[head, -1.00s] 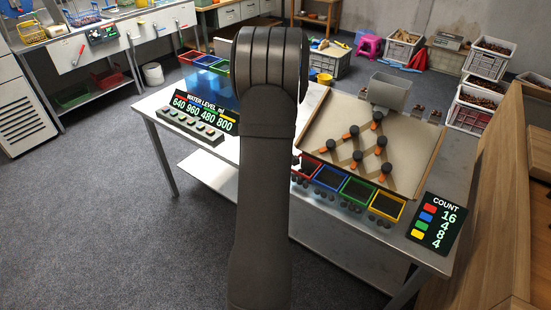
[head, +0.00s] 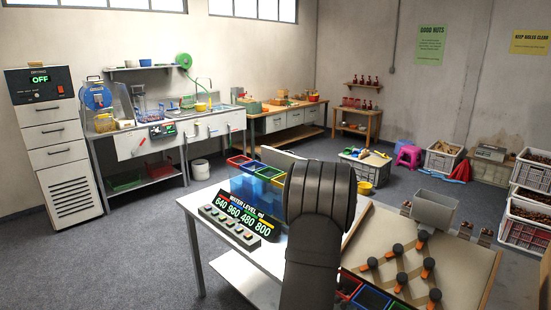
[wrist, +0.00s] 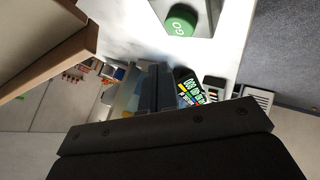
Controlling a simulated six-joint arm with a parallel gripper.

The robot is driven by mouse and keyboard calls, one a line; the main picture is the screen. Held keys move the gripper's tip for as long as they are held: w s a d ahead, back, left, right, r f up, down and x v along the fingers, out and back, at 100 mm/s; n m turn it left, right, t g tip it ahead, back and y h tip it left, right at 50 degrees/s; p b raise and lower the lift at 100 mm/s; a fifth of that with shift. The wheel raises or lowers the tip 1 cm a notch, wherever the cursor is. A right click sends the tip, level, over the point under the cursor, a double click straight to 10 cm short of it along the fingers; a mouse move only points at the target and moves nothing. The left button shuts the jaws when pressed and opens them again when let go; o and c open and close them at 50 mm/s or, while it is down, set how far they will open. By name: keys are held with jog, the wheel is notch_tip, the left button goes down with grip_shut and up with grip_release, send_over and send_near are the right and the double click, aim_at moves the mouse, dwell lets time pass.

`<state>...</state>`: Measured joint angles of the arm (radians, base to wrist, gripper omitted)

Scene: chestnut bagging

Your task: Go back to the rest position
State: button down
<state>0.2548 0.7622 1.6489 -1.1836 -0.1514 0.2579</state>
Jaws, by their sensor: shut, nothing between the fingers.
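My arm (head: 318,215) rises from the bottom of the head view in front of the steel table, its rounded dark joint near the middle right. My gripper's tip is hidden behind it there. In the wrist view my gripper (wrist: 156,76) is shut and empty, its dark fingers together above the wide dark bar. It appears clear of the surrounding things. A green GO button (wrist: 180,20) on a grey box shows at the top of that view.
A water level display (head: 232,215) and a button strip (head: 229,228) stand left of my arm. A peg board (head: 455,265) with a grey hopper (head: 434,207) is at the right. Blue bins (head: 258,183) stand behind. Open floor (head: 110,250) lies left.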

jog(key=shift+r, duration=1.8)
jog(key=shift+f, duration=0.15)
